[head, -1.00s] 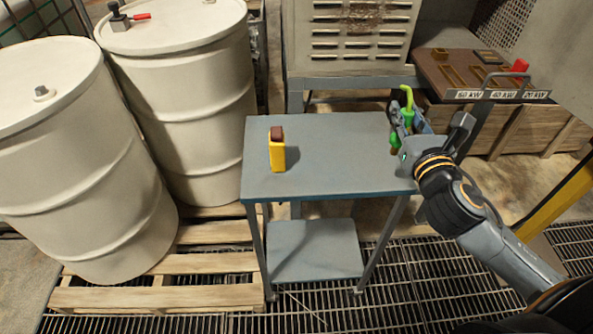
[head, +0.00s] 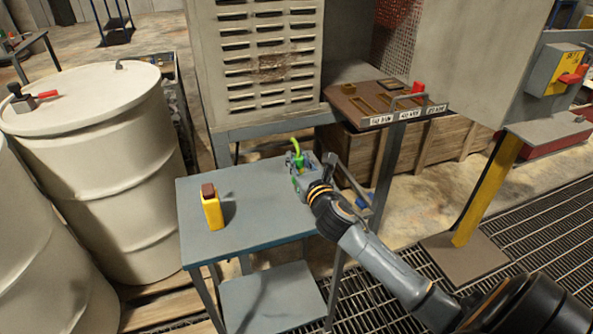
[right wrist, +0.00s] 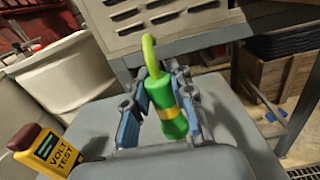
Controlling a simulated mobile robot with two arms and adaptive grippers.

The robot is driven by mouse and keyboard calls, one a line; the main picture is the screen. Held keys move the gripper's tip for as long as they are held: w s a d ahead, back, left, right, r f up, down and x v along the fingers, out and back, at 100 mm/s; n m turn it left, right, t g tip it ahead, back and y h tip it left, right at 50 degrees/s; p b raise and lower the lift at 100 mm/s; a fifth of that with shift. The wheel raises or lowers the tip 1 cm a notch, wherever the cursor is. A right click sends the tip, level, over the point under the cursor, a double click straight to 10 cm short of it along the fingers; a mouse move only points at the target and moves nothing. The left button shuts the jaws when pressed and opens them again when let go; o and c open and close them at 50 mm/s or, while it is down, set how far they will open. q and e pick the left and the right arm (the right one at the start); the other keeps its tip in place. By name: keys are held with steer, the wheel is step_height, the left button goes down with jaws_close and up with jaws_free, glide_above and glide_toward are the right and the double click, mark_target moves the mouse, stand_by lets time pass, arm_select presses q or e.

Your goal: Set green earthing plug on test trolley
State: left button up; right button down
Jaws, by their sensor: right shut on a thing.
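The green earthing plug (head: 298,158) has a curved green tail on top and a yellow band, seen in the right wrist view (right wrist: 166,102). My right gripper (head: 303,172) is shut on it; its two blue-grey fingers stand either side of the plug in the right wrist view (right wrist: 160,112). The plug is close to upright over the far right part of the test trolley (head: 245,235), a grey two-shelf table. I cannot tell whether the plug's bottom touches the top. My left gripper is not in view.
A yellow volt tester (head: 212,210) stands on the trolley's left part, also in the right wrist view (right wrist: 48,150). A brown rack (head: 365,108) with labelled slots and a red piece is behind right. White drums (head: 95,165) stand left. The trolley's middle is clear.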

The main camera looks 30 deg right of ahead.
steer(key=shift+w+f, duration=0.15)
steer(key=shift+f, duration=0.75)
steer(key=shift+w+f, duration=0.1)
steer(key=shift+f, duration=0.8)
steer(key=shift+f, duration=0.15)
steer(key=c, duration=1.1)
jaws_free()
steer(key=shift+c, duration=0.2)
steer(key=shift+s, duration=0.1)
steer(key=b+v, duration=0.1)
steer(key=v, duration=1.1)
steer(key=shift+b, duration=0.35)
